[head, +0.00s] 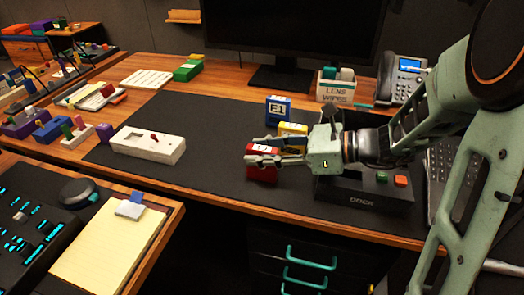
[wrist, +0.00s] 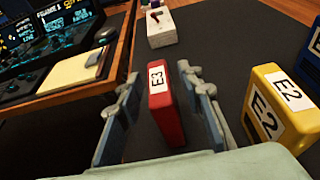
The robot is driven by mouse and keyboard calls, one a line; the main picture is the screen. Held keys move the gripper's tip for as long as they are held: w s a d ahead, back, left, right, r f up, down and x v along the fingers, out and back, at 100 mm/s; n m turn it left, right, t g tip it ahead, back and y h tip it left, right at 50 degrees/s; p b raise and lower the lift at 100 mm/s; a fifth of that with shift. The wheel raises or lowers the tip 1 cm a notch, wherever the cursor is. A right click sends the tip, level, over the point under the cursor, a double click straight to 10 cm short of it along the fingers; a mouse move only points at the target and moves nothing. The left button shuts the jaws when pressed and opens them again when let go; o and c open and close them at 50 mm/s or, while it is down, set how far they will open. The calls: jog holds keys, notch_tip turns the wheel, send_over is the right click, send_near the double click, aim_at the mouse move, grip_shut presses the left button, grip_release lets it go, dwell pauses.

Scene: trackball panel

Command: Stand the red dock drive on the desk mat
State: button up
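The red dock drive (head: 262,175), labelled E3, stands upright on the dark desk mat (head: 205,177), near the mat's front edge. In the wrist view the red drive (wrist: 166,110) is between the two fingers of my gripper (wrist: 162,84), with a visible gap on each side. My gripper (head: 265,154) is open around the drive's upper part in the head view. The black dock (head: 362,199) is to the right, partly under my wrist. The drive's lower end is partly hidden in the wrist view.
A yellow E2 drive (head: 292,129) and blue E1 drive (head: 278,110) stand just behind the gripper. A wipes box (head: 336,88) and phone (head: 403,77) are at the back. The mat between panel and red drive is clear.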

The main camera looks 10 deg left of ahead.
jog(key=p+v, duration=0.3)
jog(key=v, duration=0.9)
